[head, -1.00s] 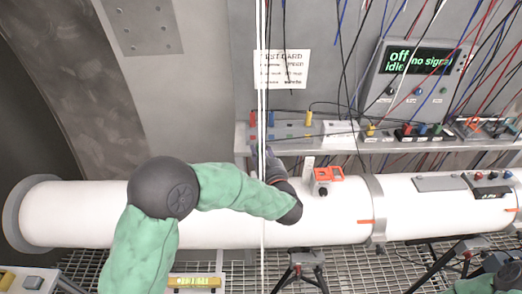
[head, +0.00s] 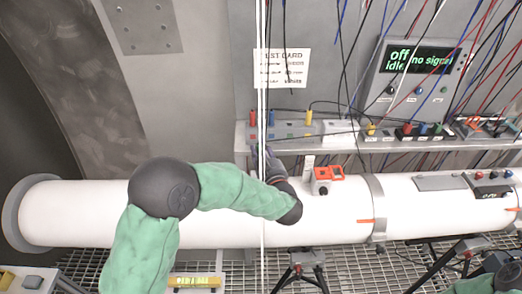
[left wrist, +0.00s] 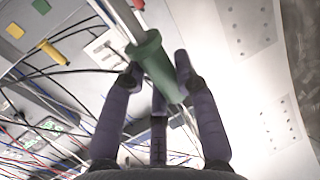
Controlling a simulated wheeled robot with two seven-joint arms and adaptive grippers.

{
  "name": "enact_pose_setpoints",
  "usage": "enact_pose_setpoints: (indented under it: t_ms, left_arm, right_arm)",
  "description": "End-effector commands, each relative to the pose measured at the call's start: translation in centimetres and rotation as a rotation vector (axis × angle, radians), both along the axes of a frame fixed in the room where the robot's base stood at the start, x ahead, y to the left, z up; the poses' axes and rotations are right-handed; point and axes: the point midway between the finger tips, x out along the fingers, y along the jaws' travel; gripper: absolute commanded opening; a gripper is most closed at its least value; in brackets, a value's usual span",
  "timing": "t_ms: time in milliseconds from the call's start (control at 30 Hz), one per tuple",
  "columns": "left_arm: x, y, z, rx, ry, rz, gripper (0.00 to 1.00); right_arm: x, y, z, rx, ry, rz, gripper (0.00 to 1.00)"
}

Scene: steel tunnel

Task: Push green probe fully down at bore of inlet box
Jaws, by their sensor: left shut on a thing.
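My left gripper (head: 262,152) is small and partly hidden by its own wrist in the head view, just in front of the shelf and above the white pipe. In the left wrist view its dark fingers (left wrist: 158,70) are shut around a green cylinder, the green probe (left wrist: 154,62). A pale rod runs past the probe's upper end. A grey box with red, blue and yellow plugs (head: 288,130) stands on the shelf beyond the gripper; I cannot tell whether it is the inlet box. The bore and the probe's tip are not clear. My right gripper is not in view.
The white pipe (head: 110,212) crosses below the shelf, with an orange-topped fitting (head: 323,178) on it. Several cables hang in front of the wall and the display unit (head: 415,75). White vertical lines (head: 263,60) pass in front of the gripper.

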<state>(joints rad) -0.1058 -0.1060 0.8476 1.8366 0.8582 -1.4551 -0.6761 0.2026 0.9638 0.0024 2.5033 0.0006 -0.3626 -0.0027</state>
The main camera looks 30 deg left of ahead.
Motion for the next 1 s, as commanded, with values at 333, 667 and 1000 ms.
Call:
enact_pose_setpoints:
  t_ms: [333,667,1000]
  left_arm:
    - [0.0,0.0,-0.8,0.000,0.000,0.000,0.00]
    - [0.0,0.0,-1.5,0.000,0.000,0.000,0.00]
    - [0.0,0.0,-2.3,0.000,0.000,0.000,0.00]
  right_arm:
    - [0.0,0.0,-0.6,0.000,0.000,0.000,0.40]
    - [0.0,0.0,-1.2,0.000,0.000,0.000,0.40]
    - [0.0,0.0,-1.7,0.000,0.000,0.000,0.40]
